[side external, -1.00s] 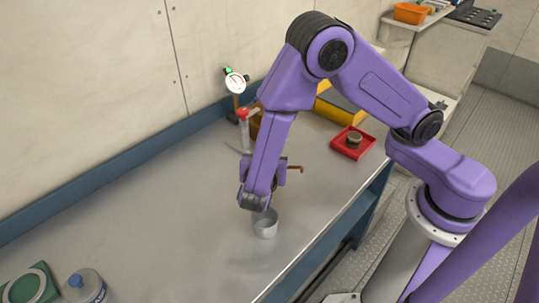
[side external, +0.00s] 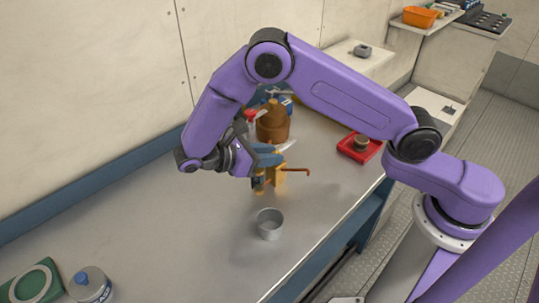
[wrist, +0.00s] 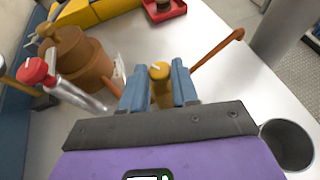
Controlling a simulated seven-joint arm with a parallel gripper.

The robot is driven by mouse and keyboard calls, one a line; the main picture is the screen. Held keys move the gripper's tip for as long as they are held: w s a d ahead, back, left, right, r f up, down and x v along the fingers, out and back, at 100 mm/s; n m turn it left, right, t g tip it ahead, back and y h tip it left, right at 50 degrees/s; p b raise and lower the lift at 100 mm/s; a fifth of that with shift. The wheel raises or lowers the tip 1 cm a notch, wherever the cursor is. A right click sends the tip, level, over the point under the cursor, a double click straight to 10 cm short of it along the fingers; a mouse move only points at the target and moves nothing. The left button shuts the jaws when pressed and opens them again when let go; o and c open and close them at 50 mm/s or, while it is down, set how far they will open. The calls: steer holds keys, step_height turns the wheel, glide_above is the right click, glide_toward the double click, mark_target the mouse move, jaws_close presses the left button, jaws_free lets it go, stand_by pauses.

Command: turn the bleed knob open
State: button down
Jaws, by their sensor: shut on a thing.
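The bleed knob (wrist: 158,71) is a small yellow knob with a white mark on its end, seen between my two blue fingers in the wrist view. In the side view, my fingers cover the knob, in front of a yellow-orange fitting (side external: 276,179) with a copper-coloured pipe (side external: 297,170) sticking out to the right. My gripper (wrist: 159,84) is shut on the knob, with one finger on each side. In the side view, my gripper (side external: 268,156) reaches in from the left. The knob's turned angle is hard to tell.
A grey open cup (side external: 270,225) stands in front of the fitting. A stepped brown body (side external: 272,125) and a red-capped part (wrist: 34,70) stand close behind my gripper. A red tray (side external: 359,149) is to the right. The bench's left side is largely clear.

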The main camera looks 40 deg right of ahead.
steer(key=shift+w+d+m+g+y, duration=0.15)
steer(key=shift+m+g+y, duration=0.25)
steer(key=shift+m+g, duration=0.85)
steer(key=shift+g, duration=0.25)
steer(key=c, duration=0.9)
jaws_free()
steer(key=shift+w, duration=0.15)
steer(key=v, duration=0.7)
steer(key=shift+a+r, duration=0.2)
steer(key=shift+r, duration=0.1)
